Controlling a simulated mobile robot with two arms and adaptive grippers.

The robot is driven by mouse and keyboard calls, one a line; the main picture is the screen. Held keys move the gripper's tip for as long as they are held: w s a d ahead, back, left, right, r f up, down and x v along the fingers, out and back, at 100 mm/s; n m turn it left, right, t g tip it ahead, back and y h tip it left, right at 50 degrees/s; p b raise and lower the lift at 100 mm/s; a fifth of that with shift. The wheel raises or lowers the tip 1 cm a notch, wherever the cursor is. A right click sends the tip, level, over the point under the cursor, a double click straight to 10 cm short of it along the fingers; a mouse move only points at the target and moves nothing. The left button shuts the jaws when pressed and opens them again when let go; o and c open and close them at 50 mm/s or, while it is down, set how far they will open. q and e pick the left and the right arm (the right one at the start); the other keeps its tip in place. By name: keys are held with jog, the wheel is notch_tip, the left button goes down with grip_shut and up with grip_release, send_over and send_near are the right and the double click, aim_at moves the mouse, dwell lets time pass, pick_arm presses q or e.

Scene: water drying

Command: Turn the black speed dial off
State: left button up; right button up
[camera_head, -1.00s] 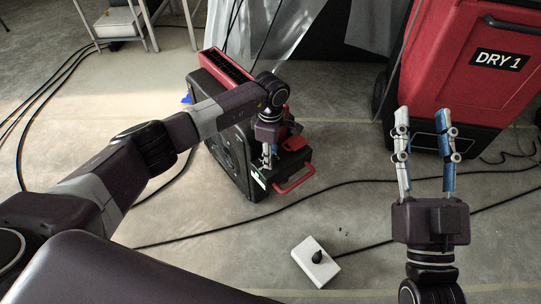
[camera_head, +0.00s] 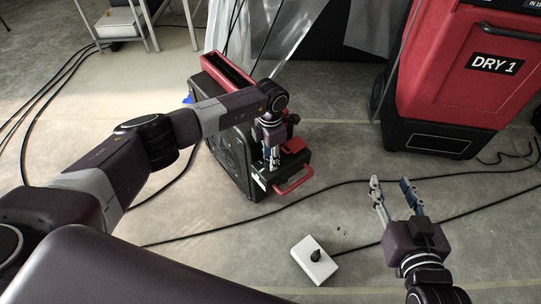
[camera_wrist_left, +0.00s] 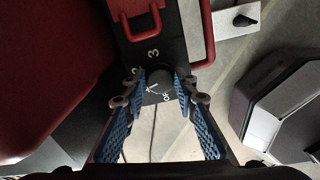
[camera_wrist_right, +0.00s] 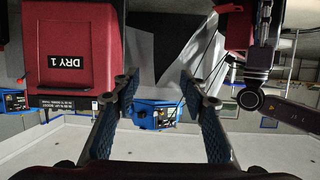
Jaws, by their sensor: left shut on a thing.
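The black speed dial (camera_wrist_left: 160,80) shows in the left wrist view, on a dark panel with white marks "3" and "OFF" beside it. My left gripper (camera_wrist_left: 160,76) is shut on the dial, one blue-padded finger on each side. In the head view my left gripper (camera_head: 272,164) reaches down onto the front end of the black and red blower (camera_head: 225,151), and the dial is hidden there. My right gripper (camera_head: 390,181) is open and empty above the floor at the right; its spread fingers also show in the right wrist view (camera_wrist_right: 160,84).
A red handle (camera_head: 294,182) sticks out of the blower near my left gripper. A white box with a black knob (camera_head: 314,262) lies on the floor. A red "DRY 1" machine (camera_head: 465,90) stands at the right. Black cables cross the floor.

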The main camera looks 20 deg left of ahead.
pick_arm(q)
jog(key=n+p, duration=0.2)
jog(key=n, duration=0.2)
jog(key=shift+r+n, duration=0.15)
jog(key=shift+n, duration=0.15)
jog(key=n+p, duration=0.2)
jog(key=n, duration=0.1)
jog(key=shift+n, duration=0.3)
jog(key=n+p, duration=0.1)
jog(key=n, duration=0.2)
jog(key=shift+a+n+p, duration=0.1)
jog(key=shift+n+p, duration=0.2)
jog(key=shift+p, duration=0.1)
pick_arm(e)
jog(key=s+d+f+g+h, duration=0.1)
jog(key=s+d+f+g, duration=0.3)
jog(key=s, duration=0.5)
jog(key=s+d+f+g+h, duration=0.2)
jog(key=s+f+g, duration=0.45)
jog(key=s, duration=0.25)
pick_arm(q)
jog(key=shift+n, duration=0.3)
jog(key=shift+n+p, duration=0.85)
jog(key=shift+n, duration=0.65)
pick_arm(e)
jog(key=x, duration=0.7)
jog(key=shift+s+f+m, duration=0.15)
jog(key=shift+s+m, duration=0.05)
jog(key=shift+m, duration=0.1)
